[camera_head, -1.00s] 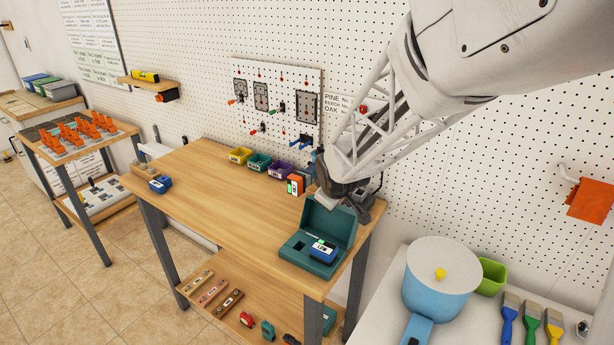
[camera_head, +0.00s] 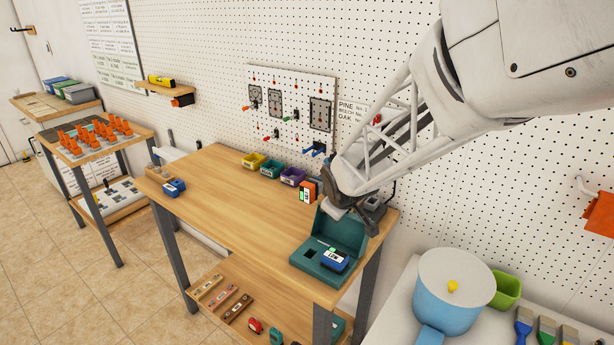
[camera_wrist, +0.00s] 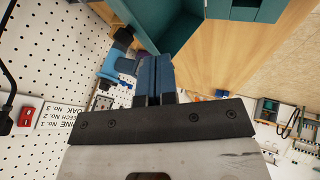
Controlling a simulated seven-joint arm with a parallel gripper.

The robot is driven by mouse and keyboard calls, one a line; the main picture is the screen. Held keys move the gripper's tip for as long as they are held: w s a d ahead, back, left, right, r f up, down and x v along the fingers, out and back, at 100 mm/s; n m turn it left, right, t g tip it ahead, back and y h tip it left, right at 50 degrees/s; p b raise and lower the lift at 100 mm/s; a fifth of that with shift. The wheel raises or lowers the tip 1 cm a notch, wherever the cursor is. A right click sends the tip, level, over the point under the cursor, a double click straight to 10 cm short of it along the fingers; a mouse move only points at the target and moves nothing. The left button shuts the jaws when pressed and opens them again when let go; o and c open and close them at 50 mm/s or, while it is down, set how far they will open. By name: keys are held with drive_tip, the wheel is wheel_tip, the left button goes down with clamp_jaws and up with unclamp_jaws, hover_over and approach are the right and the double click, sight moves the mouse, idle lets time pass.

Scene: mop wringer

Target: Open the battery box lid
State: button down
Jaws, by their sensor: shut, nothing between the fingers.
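The teal battery box (camera_head: 319,262) stands at the right end of the wooden workbench, and its lid (camera_head: 341,228) is raised, standing up at the back. A blue battery with a white label (camera_head: 334,259) sits in the right part of the box; a dark empty slot shows to its left. My gripper (camera_head: 337,207) is at the top edge of the raised lid; whether it touches cannot be told. In the wrist view my gripper's fingers (camera_wrist: 154,80) are together with nothing between them, and the teal box (camera_wrist: 217,8) shows beyond them at the top.
An orange and white device (camera_head: 308,191) and several small bins (camera_head: 272,168) stand along the bench's back. Another blue battery (camera_head: 174,187) lies at the left end. A blue pot (camera_head: 452,290) stands on the white surface at right. The bench middle is clear.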

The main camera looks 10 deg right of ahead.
drive_tip(key=v, duration=1)
drive_tip(key=shift+w+d+r, duration=0.2)
drive_tip(key=shift+d+r, duration=0.1)
drive_tip(key=shift+r, duration=0.3)
drive_tip(key=s+m+g, duration=0.4)
drive_tip(key=s+m, duration=0.4)
drive_tip(key=s, duration=1.7)
drive_tip(key=shift+a+y, duration=0.3)
drive_tip(key=shift+y, duration=0.1)
